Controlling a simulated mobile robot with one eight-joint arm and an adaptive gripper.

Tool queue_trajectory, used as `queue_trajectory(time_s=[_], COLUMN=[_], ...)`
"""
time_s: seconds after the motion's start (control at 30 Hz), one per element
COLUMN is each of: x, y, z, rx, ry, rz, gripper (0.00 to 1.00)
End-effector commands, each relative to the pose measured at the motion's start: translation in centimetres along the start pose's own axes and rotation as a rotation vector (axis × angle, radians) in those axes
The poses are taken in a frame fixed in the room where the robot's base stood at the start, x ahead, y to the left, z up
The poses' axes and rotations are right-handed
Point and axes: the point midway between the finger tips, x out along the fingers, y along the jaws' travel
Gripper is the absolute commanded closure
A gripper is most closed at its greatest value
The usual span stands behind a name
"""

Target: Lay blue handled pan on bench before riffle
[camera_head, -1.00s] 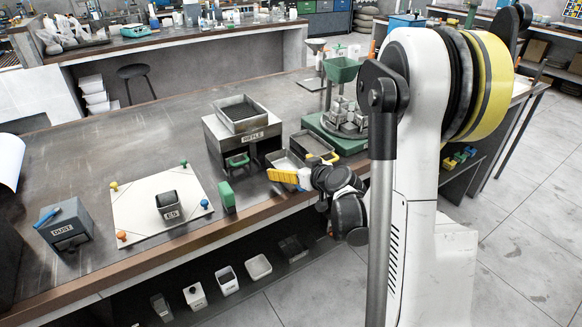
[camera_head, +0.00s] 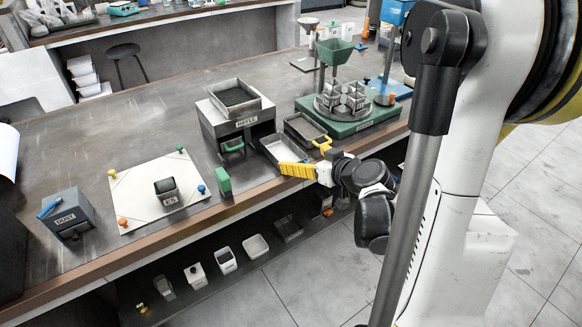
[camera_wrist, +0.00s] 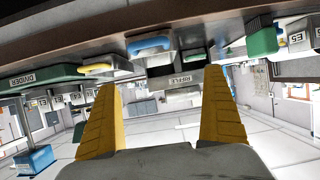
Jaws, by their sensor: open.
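The blue handled pan is a shallow grey tray (camera_head: 281,149) on the bench, right of the riffle (camera_head: 236,117); its handle is hidden by my gripper there. In the wrist view its blue handle (camera_wrist: 150,45) shows beyond and between my fingers. My gripper (camera_head: 290,169) has yellow fingers and is open and empty at the bench's front edge, close to the pan. In the wrist view the gripper (camera_wrist: 162,85) has its fingers wide apart, with no visible contact. The riffle (camera_wrist: 186,78) also shows there, with a green handled pan (camera_head: 233,147) in its front.
A yellow handled pan (camera_head: 305,128) lies just right of the blue one. The green divider (camera_head: 349,113) stands behind it. A green block (camera_head: 223,181) stands at the bench (camera_head: 150,113) edge, left of the pan. A white mat (camera_head: 130,187) and a dust box (camera_head: 67,214) are further left.

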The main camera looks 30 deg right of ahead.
Motion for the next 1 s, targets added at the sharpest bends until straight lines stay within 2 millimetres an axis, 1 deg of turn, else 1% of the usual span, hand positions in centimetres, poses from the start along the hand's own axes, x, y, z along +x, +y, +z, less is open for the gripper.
queue_trajectory(time_s=[0.07,0.13,0.17,0.2,0.27,0.3,0.37,0.4,0.5,0.6,0.7,0.83,1.0], x=[-0.2,-0.6,-1.0,-1.5,-2.7,-3.7,-5.4,-6.6,-9.8,-12.5,-14.5,-15.8,-15.9], y=[-2.2,-4.8,-6.0,-7.8,-10.3,-11.8,-13.9,-15.0,-17.2,-18.4,-18.8,-18.8,-18.8], z=[-0.5,-1.0,-1.2,-1.4,-1.5,-1.5,-1.3,-1.2,-0.7,-0.1,0.2,0.5,0.4], rx=[0.006,0.014,0.018,0.023,0.029,0.032,0.033,0.033,0.030,0.024,0.021,0.019,0.021], ry=[-0.041,-0.100,-0.131,-0.175,-0.241,-0.284,-0.344,-0.380,-0.455,-0.503,-0.527,-0.540,-0.541], rz=[-0.031,-0.061,-0.073,-0.088,-0.101,-0.104,-0.102,-0.095,-0.065,-0.027,0.008,0.034,0.040], gripper=[0.02,0.02,0.02,0.02,0.02,0.02,0.02,0.02,0.02,0.02,0.02,0.02,0.02])
